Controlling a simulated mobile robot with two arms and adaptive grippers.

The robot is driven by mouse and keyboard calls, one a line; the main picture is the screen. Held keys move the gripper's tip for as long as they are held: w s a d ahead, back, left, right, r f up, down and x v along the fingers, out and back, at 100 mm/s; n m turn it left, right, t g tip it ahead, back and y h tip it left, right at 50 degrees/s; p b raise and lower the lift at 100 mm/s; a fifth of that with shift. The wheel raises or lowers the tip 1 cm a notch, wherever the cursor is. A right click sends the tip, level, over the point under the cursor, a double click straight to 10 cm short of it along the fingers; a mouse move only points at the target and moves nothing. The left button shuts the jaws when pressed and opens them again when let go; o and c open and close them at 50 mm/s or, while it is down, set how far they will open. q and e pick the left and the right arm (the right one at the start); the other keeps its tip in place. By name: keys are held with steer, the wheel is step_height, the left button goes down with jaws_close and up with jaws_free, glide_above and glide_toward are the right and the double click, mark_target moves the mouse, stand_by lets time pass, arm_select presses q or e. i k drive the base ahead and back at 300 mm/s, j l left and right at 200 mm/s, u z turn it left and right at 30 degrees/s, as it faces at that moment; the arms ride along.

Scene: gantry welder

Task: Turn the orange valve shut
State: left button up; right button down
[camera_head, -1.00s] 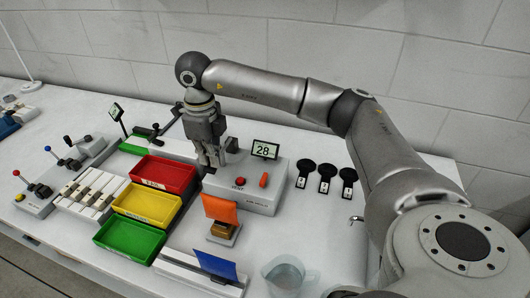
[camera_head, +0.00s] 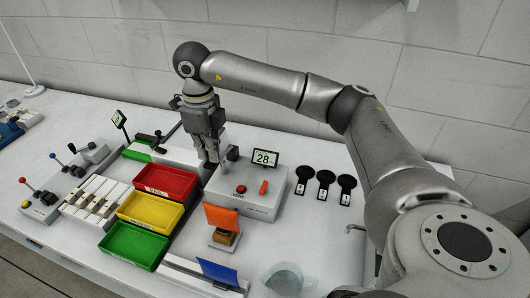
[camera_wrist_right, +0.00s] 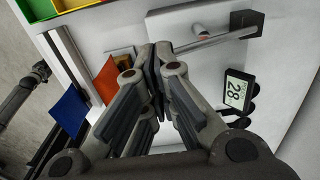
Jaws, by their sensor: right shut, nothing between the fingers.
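The orange valve lever (camera_head: 264,187) sits on top of a grey box (camera_head: 245,205), to the right of a red button (camera_head: 241,189) and in front of a small display (camera_head: 265,158) reading 28. My right gripper (camera_head: 211,168) points down at the box's back left corner, left of the lever and apart from it. It is shut and empty. In the right wrist view, my shut fingers (camera_wrist_right: 160,52) are in the middle and the display (camera_wrist_right: 238,92) is to their right. The orange lever cannot be made out there. My left gripper is not in view.
Red (camera_head: 165,183), yellow (camera_head: 150,210) and green (camera_head: 135,245) trays stand left of the box. An upright orange panel (camera_head: 221,217), a blue panel (camera_head: 220,273) and a clear jug (camera_head: 285,280) are in front. Black discs (camera_head: 325,180) lie to the right.

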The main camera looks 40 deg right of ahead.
mark_target(263, 191)
steer(key=k+j, duration=0.5)
steer(key=k, duration=0.2)
steer(key=k+j, duration=0.5)
steer(key=k, duration=0.15)
